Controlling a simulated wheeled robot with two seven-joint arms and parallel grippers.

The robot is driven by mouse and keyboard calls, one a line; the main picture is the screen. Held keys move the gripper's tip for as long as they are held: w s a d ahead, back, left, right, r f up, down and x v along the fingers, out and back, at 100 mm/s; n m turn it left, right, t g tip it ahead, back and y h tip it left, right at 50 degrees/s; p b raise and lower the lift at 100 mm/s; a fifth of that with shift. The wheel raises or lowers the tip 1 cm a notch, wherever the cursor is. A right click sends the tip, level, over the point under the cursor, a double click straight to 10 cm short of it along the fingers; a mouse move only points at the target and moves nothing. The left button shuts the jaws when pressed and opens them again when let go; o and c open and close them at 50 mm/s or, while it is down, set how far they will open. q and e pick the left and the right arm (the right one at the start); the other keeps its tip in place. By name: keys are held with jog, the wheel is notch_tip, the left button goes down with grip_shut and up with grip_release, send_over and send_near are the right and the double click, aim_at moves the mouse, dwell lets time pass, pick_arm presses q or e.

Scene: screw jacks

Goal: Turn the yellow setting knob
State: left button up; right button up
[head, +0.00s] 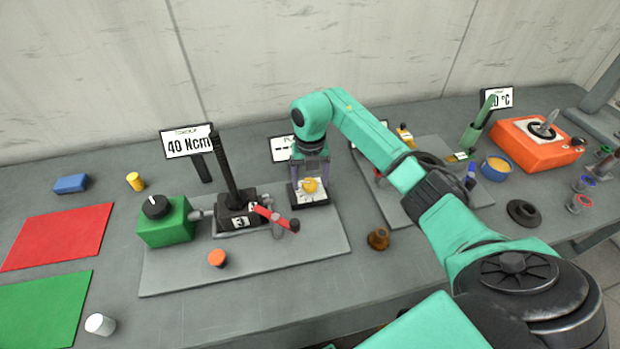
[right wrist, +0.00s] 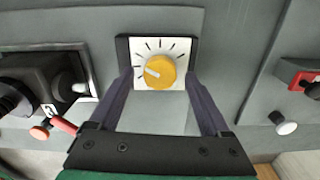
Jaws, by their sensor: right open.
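The yellow setting knob (head: 310,185) sits on a small white dial plate in a dark housing, on the right part of the grey base plate (head: 180,275). In the right wrist view the yellow knob (right wrist: 160,72) shows a white pointer line aimed to the left, with black tick marks on the white dial (right wrist: 183,49) around it. My right gripper (head: 312,170) is above the knob, pointing down. In the right wrist view its fingers (right wrist: 160,82) are apart, one on each side of the knob, with gaps visible. My left gripper is not in view.
A screw jack (head: 238,205) with a red-handled crank stands left of the knob, beside a green box with a black knob (head: 165,220). A display reads 40 Ncm (head: 188,142). An orange button (head: 217,258) and a brown knob (head: 378,239) are nearer the front.

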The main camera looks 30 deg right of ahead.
grip_shut()
jog(key=shift+w, duration=0.1)
jog(key=shift+d+n+b, duration=0.1)
jog(key=shift+n+b, duration=0.2)
jog(key=shift+n, duration=0.1)
jog(key=n+b, duration=0.1)
jog(key=n, duration=0.1)
jog(key=shift+n, duration=0.3)
jog(key=shift+n+b, duration=0.65)
jog(key=shift+n, duration=0.55)
jog(key=shift+r, duration=0.1)
grip_release()
